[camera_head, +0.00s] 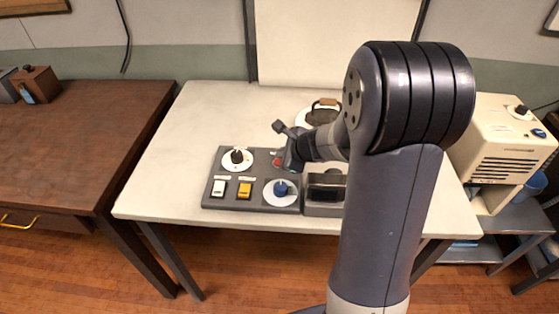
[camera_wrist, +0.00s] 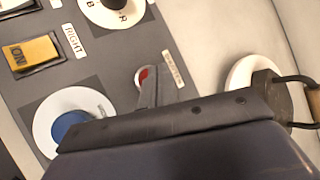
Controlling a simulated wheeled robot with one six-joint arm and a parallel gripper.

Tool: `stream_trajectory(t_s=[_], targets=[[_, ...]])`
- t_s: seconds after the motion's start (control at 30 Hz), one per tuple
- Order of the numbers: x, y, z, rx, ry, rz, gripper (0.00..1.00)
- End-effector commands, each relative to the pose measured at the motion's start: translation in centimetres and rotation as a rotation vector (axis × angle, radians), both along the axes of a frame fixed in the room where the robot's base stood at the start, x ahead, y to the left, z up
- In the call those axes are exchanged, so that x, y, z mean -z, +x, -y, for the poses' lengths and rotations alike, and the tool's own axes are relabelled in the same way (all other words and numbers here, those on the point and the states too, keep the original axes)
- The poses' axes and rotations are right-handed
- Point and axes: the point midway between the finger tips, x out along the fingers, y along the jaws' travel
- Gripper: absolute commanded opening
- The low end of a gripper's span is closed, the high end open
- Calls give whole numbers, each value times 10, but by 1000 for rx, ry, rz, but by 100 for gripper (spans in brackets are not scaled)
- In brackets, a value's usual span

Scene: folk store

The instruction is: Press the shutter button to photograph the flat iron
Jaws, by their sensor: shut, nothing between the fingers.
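The red shutter button (camera_head: 276,160) is on the grey control panel (camera_head: 212,172). In the wrist view the red button (camera_wrist: 142,75) shows only in part on a pale round base, beside a small label (camera_wrist: 174,68). My gripper (camera_head: 283,164) is shut and empty, with its tip (camera_wrist: 150,78) over or right beside the button, hiding part of it. I cannot tell whether it touches. The flat iron (camera_head: 320,115) stands on a white round plate at the back of the table, partly behind my arm, and its edge (camera_wrist: 288,98) shows at the right in the wrist view.
The panel also holds a black knob (camera_head: 237,156), a white switch (camera_head: 218,188), a yellow switch (camera_head: 245,190) and a blue knob (camera_head: 281,189). A grey box (camera_head: 326,192) stands right of it. The white table (camera_head: 165,165) is clear at left.

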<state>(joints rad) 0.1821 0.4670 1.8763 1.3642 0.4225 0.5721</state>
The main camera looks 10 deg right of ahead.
Motion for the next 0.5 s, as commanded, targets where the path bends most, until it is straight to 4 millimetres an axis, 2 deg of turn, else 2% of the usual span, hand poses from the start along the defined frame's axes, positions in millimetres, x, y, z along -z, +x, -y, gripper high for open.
stream_trajectory(t_s=[0.17, 0.5], targets=[[-11, 0, 0, 0, -1, 1, 0], [-46, 0, 0, 1, 0, 1, 0]])
